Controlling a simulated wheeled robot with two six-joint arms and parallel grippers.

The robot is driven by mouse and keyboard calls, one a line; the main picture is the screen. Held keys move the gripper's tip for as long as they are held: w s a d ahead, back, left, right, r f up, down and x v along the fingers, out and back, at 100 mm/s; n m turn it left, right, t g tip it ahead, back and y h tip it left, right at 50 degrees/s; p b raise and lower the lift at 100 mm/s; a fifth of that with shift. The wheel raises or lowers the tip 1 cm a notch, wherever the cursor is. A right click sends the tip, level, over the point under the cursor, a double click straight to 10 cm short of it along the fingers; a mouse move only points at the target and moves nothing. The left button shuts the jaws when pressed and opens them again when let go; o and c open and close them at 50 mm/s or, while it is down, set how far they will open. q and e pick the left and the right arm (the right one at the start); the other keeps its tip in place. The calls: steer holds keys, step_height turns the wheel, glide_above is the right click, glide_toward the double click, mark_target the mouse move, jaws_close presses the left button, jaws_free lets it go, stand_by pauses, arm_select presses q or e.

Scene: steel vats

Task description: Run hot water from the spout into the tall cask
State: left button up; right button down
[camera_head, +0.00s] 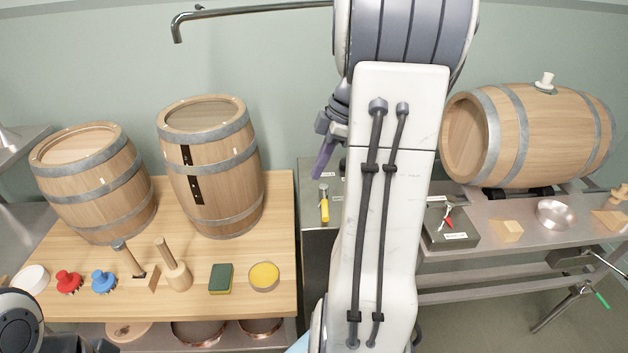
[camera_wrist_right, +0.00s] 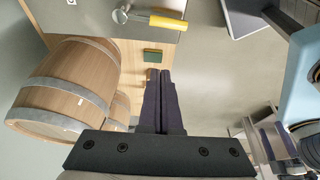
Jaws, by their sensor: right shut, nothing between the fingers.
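The tall cask (camera_head: 230,170) stands upright on the wooden table at the left, with a dark slotted strip down its side. The steel spout (camera_head: 250,10) is a bent pipe above it, its mouth pointing down near the cask's upper left. A yellow-handled lever (camera_head: 324,205) sits on the grey cabinet; it also shows in the right wrist view (camera_wrist_right: 165,21). My right gripper (camera_head: 323,147) is shut and empty above the cabinet, apart from the lever; its fingers show in the wrist view (camera_wrist_right: 163,105). My left gripper is out of view.
A shorter cask (camera_head: 95,185) stands left of the tall one. Red (camera_head: 68,281) and blue (camera_head: 103,281) brushes, mallets, a sponge (camera_head: 220,278) and a yellow tin (camera_head: 264,276) line the table front. A lying cask (camera_head: 545,135) is at right. My right arm hides the middle.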

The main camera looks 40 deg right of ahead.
mark_target(323, 207)
steer(key=shift+m+h, duration=0.3)
steer(key=shift+m, duration=0.1)
steer(key=p+x, duration=0.1)
steer(key=x, duration=0.2)
steer(key=p+x, duration=0.1)
steer(key=x, duration=0.3)
steer(key=p+x, duration=0.1)
steer(key=x, duration=0.3)
steer(key=shift+s+a, duration=0.1)
steer(key=shift+a, duration=0.2)
steer(key=shift+s+d+f+p, duration=0.15)
steer(key=shift+d+p, duration=0.1)
steer(key=shift+p, duration=0.05)
steer(key=shift+s+d+r+p, duration=0.25)
steer(key=shift+s+d+p, duration=0.2)
steer(key=shift+s+d, duration=0.4)
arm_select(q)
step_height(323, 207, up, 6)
arm_select(e)
steer(key=shift+s+d, duration=0.25)
steer(key=shift+d, duration=0.1)
